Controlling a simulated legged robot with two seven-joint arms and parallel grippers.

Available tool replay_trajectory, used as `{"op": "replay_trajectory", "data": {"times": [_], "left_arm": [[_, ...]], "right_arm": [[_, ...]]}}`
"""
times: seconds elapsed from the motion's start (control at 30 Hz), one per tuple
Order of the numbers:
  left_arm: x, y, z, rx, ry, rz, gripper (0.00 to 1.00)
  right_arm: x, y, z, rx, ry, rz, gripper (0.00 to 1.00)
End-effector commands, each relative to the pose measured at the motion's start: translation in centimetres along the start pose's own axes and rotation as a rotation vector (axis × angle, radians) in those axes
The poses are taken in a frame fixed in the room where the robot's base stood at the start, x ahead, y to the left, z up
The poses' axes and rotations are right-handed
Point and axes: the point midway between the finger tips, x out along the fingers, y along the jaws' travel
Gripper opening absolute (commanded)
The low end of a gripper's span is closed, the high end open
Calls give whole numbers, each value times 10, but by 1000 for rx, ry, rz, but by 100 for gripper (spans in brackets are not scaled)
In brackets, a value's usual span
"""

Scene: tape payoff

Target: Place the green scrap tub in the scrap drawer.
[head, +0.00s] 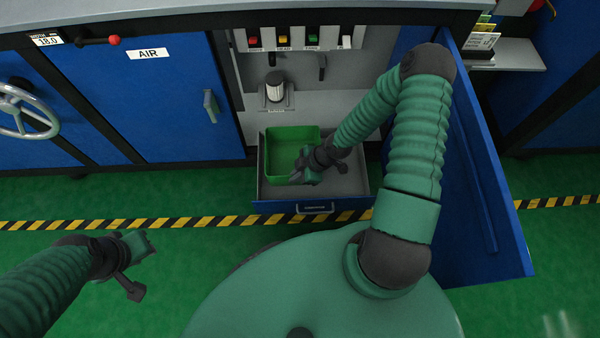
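The green scrap tub (279,140) stands in the left part of the open scrap drawer (351,183), below the machine's button panel. The tub looks upright, and no contents can be made out. My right gripper (301,176) is at the tub's front right corner, over its rim. Its fingers are small and dark here, so whether they are closed on the rim is hard to see. My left gripper (139,264) is over the green floor at the lower left, away from the tub, with its fingers apart and nothing between them.
The drawer's blue front has a handle (315,209). An open blue door (460,190) stands to the right, beside my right arm. A closed blue AIR door (150,95) and a handwheel (25,112) are on the left. Striped tape (170,222) crosses the floor.

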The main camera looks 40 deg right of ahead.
Motion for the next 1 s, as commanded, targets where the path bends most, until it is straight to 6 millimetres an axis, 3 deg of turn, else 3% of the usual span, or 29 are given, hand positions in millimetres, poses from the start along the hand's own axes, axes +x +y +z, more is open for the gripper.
{"op": "replay_trajectory", "data": {"times": [0.03, 0.4, 0.7, 0.9, 1.0], "left_arm": [[14, 0, 4, 0, -1, 0, 25], [50, 0, 12, 1, -1, 0, 25], [48, 0, 12, 0, 0, 0, 25], [48, 0, 11, 1, 0, 0, 25], [48, 0, 11, 1, 0, 0, 25]], "right_arm": [[17, -1, 9, 1, 1, 0, 0], [74, -4, 39, -1, -1, 2, 0], [74, -3, 39, -1, -1, 2, 0], [74, -4, 39, 0, -1, 1, 25], [73, -4, 39, 0, -1, 1, 25]]}}
